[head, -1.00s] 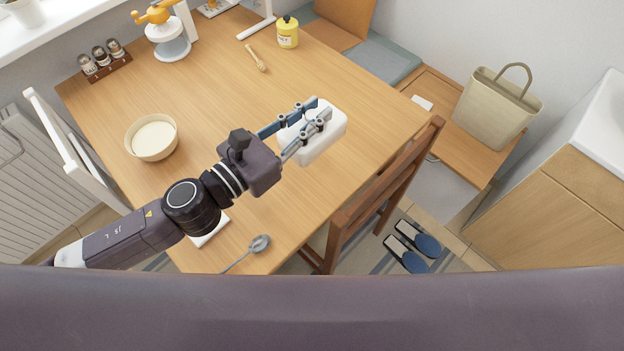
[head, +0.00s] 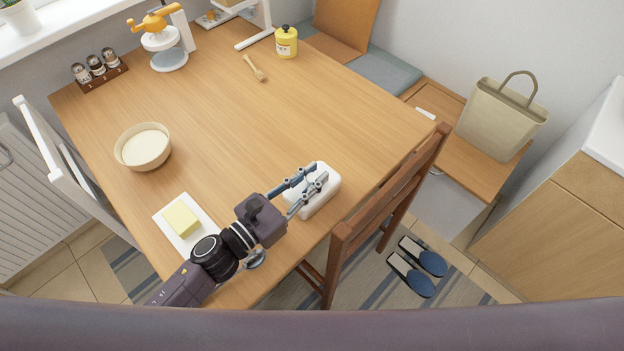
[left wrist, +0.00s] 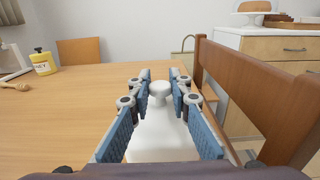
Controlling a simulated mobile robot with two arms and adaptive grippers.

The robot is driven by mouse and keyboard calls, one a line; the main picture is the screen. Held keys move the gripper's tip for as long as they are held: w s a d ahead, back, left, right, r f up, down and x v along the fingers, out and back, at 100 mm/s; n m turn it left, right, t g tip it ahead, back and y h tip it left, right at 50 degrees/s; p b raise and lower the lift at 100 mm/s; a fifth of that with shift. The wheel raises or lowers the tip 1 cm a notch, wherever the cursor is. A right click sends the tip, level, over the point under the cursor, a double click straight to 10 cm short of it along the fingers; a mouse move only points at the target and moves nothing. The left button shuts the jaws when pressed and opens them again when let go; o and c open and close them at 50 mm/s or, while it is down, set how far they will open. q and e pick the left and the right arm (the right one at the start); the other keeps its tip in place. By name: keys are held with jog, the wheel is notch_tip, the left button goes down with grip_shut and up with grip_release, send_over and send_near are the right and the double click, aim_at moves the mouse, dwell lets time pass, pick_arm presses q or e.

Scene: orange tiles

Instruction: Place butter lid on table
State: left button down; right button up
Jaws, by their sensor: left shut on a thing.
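The white butter lid (head: 325,199) is at the table's right edge, near the wooden chair. My left gripper (head: 313,181) is shut on its knob, with a finger on each side. In the left wrist view the lid's round knob (left wrist: 160,90) shows between the blue finger pads of my gripper (left wrist: 160,98), with the white body (left wrist: 160,140) below. The lid looks level and low over the table (head: 230,130); I cannot tell whether it touches. The yellow butter (head: 182,220) lies uncovered on its white dish (head: 165,209). My right gripper is not in view.
A cream bowl (head: 143,150) stands left on the table. A spoon (head: 255,259) is partly hidden by my arm. A honey dipper (head: 254,68) and yellow honey jar (head: 286,42) are at the back. The chair (head: 380,205) stands against the right edge. The table's middle is clear.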

pick_arm(q)
jog(key=shift+f, duration=0.35)
jog(key=shift+f, duration=0.15)
jog(key=c, duration=2)
grip_release()
jog(key=shift+o, duration=1)
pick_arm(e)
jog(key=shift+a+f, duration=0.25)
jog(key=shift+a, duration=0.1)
